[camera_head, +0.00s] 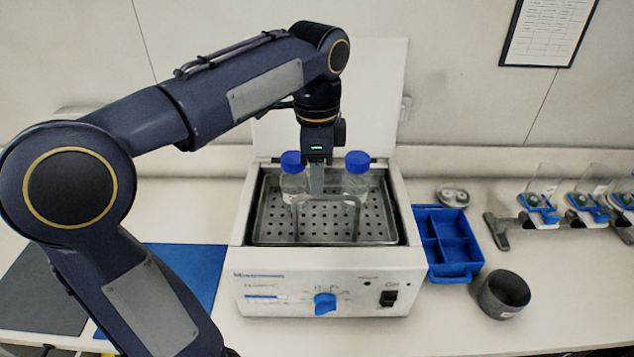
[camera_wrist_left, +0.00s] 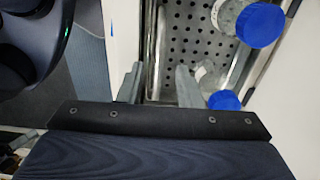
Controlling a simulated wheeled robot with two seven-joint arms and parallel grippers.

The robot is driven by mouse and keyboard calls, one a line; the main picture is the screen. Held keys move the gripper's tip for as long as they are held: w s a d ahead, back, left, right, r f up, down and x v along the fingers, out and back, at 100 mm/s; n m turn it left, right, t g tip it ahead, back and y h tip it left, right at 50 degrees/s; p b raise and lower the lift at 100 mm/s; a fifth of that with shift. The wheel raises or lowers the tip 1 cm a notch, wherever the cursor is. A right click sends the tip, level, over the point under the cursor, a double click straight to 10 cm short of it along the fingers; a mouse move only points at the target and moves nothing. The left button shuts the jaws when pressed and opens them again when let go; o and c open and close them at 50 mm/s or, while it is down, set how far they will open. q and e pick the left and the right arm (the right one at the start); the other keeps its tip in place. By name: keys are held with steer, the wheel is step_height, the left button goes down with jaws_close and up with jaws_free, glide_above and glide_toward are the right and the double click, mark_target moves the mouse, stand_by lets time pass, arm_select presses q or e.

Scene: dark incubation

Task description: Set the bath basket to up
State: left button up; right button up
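The water bath (camera_head: 330,283) is a white box with a blue dial, standing open on the bench. Its perforated metal basket (camera_head: 335,226) sits inside, with its floor below the bath rim, and also shows in the left wrist view (camera_wrist_left: 190,45). A thin upright handle frame rises from the basket. My left gripper (camera_head: 316,188) points down over the middle of the bath, close to the top of that frame. In the left wrist view its two fingers (camera_wrist_left: 158,75) are apart. I cannot tell whether the handle lies between them. My right gripper is out of view.
Two clear bottles with blue caps (camera_head: 291,162) (camera_head: 357,162) stand close on either side of my left gripper. The raised lid (camera_head: 375,95) is behind. A blue divided tray (camera_head: 447,243), a grey cup (camera_head: 503,294) and a rack with flasks (camera_head: 540,210) are to the right.

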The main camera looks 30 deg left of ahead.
arm_select(q)
steer(key=shift+r, duration=2.4)
steer(key=shift+f, duration=0.1)
